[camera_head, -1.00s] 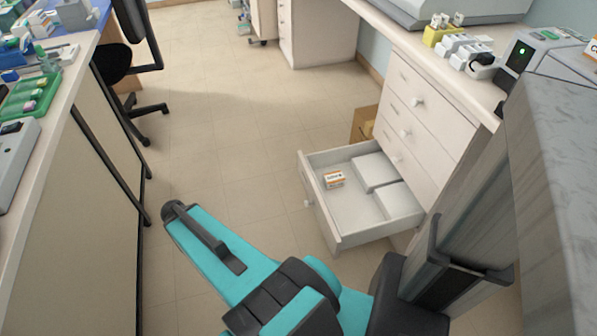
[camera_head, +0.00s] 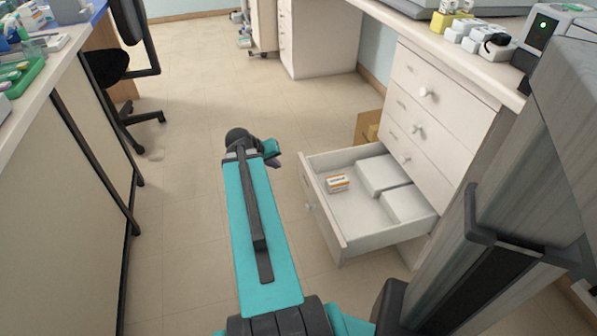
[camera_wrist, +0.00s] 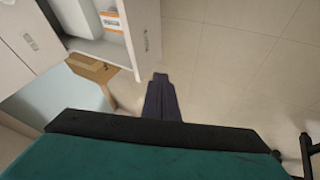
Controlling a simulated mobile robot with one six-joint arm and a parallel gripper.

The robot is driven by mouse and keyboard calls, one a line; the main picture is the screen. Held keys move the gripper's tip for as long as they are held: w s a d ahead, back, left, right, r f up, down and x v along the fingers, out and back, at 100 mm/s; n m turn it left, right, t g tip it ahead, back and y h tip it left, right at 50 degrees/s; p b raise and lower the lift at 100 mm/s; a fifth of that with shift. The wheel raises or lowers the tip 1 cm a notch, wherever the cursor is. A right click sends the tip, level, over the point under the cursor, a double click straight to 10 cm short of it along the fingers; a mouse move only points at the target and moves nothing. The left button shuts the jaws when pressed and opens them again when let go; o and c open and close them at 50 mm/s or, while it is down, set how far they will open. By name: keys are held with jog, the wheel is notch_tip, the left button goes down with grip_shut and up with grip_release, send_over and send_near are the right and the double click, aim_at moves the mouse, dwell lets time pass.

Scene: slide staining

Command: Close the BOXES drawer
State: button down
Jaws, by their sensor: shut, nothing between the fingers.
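The open drawer (camera_head: 343,244) is the lowest of the white cabinet (camera_head: 448,130) on the right and is pulled well out. It holds a small orange-and-white box (camera_head: 337,182) and two larger white boxes (camera_head: 383,173). In the wrist view the drawer front (camera_wrist: 146,35) shows at the top, with the orange-and-white box (camera_wrist: 112,25) inside. My gripper (camera_wrist: 160,77) is shut and empty, just below and right of the drawer front in that view; contact cannot be judged. The drawer's label cannot be read.
A cardboard box (camera_head: 368,128) stands on the floor behind the drawer. A long bench (camera_head: 70,190) runs along the left, with a black chair (camera_head: 125,80) beyond it. The tiled floor (camera_head: 215,90) ahead is clear.

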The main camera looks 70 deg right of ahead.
jog(key=shift+s+d+r, duration=0.25)
jog(key=shift+s+d, duration=0.1)
jog(key=shift+d, duration=0.05)
jog(key=s+d+f+b, duration=0.4)
jog(key=d+f, duration=0.4)
jog(key=shift+s+d, duration=0.15)
jog(key=shift+d, duration=0.05)
dwell(0.5)
